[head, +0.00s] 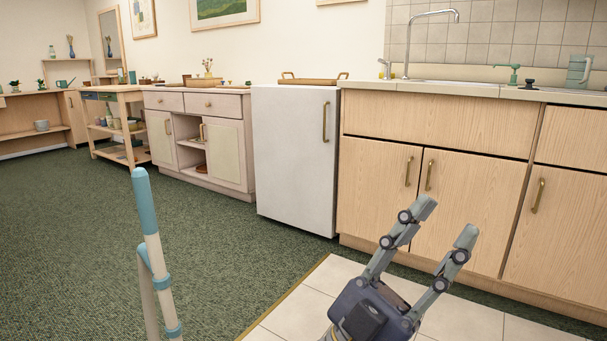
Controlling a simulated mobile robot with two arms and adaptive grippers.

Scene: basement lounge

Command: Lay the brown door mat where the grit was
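Nothing is between the fingers. I see no brown door mat and no grit in this view.
Pale floor tiles (302,312) meet green carpet (215,250) beneath the gripper. Wooden sink cabinets (385,165) and a white fridge (291,155) line the wall. A blue-and-cream tubular thing (153,240) stands at the lower left. Open carpet stretches left.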

